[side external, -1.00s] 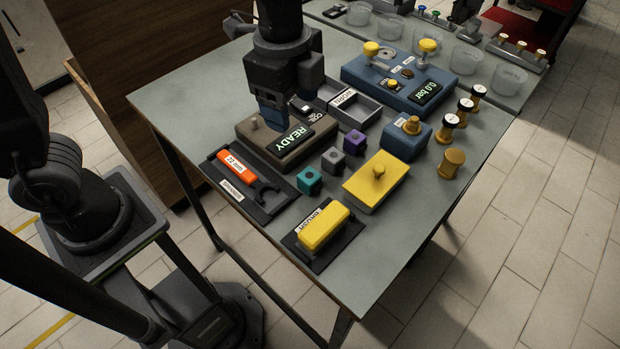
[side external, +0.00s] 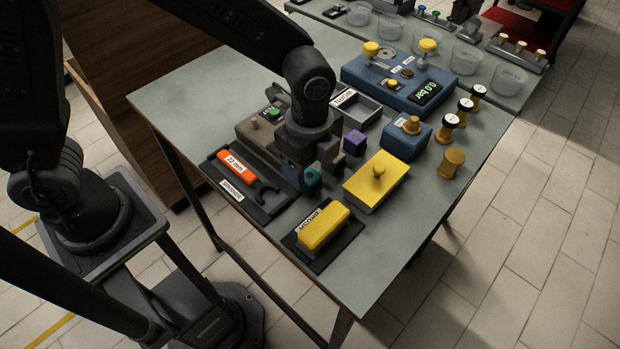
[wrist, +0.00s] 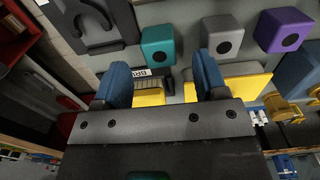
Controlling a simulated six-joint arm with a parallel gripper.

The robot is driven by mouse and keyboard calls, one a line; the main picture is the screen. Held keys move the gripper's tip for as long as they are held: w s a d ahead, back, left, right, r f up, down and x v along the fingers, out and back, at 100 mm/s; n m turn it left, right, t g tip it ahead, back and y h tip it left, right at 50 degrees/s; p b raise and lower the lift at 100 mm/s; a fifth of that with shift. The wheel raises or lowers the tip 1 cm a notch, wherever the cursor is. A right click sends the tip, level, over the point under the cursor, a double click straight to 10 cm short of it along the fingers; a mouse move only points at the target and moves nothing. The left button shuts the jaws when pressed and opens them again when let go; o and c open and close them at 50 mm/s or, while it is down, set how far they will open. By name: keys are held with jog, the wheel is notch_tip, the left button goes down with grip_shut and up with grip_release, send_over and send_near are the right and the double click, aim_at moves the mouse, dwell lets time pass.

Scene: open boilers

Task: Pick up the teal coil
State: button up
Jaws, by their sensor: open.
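The teal coil (side external: 314,177) is a small cube on the table, partly hidden by my gripper in the side view. In the wrist view the teal coil (wrist: 158,47) shows its round dark hole and lies just beyond the gap between my fingers. My gripper (wrist: 162,66) is open, with its two blue fingers apart and nothing held between them. In the side view my gripper (side external: 300,168) points down, low beside the coil; contact cannot be made out.
A grey coil (wrist: 222,40) and a purple coil (side external: 354,142) stand close by. The spanner tray (side external: 252,199), the yellow brush (side external: 324,228) and a yellow lidded block (side external: 377,181) surround the coil. Bare table lies at the front right.

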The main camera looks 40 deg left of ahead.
aim_at(310, 176)
jog(key=shift+d+f, duration=0.1)
jog(key=shift+f, duration=1.8)
jog(key=c, duration=1)
